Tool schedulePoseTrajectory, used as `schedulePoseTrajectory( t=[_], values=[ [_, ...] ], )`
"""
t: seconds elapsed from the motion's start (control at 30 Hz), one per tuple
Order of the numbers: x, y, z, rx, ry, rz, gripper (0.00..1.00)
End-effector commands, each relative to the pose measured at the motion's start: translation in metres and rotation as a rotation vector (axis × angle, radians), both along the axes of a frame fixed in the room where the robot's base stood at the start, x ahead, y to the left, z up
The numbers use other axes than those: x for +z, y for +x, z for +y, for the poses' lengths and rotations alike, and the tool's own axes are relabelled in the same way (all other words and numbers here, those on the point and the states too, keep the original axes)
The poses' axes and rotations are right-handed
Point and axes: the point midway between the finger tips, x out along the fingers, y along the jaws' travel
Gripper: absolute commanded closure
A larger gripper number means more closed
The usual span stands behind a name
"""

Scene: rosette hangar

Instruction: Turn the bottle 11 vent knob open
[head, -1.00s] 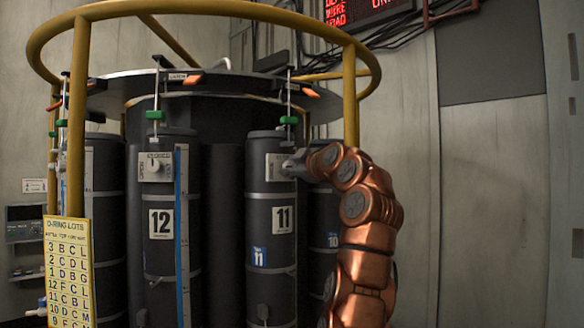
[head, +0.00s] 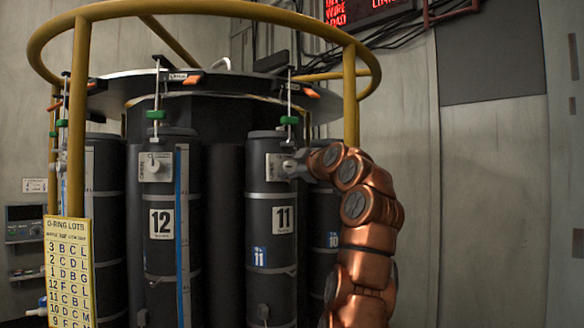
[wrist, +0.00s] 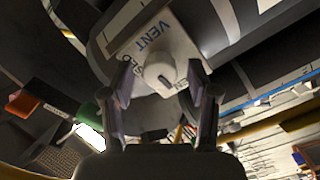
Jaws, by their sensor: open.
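Bottle 11 (head: 271,190) is a dark grey cylinder on the rosette, with a white number plate. Its vent plate (head: 277,167) is pale and sits near the top of the bottle. In the wrist view the plate (wrist: 140,35) reads VENT, and the round white vent knob (wrist: 161,70) sits on it. My gripper (wrist: 163,97) is open, with one finger on each side of the knob and the knob between or just beyond the tips. I cannot tell whether the fingers touch it. In the head view my gripper (head: 294,166) covers the knob from the right.
Bottle 12 (head: 160,255) stands to the left with its own vent knob (head: 155,167). A yellow rail (head: 349,95) and post pass close above my arm. A yellow O-ring lots card (head: 68,270) hangs at left. The space right of my arm is clear.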

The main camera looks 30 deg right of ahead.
Motion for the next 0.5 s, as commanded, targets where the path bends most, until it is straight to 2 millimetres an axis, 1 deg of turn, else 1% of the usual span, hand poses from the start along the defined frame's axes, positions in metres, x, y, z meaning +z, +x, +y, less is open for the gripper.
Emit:
schedulePoseTrajectory(
  t=[0.17,0.37,0.5],
  values=[
    [0.0,-0.008,0.0,0.001,0.0,-0.001,0.4],
    [-0.001,-0.024,0.001,-0.002,-0.001,0.001,0.4],
    [0.002,-0.041,0.002,-0.001,-0.002,-0.005,0.4]
  ],
)
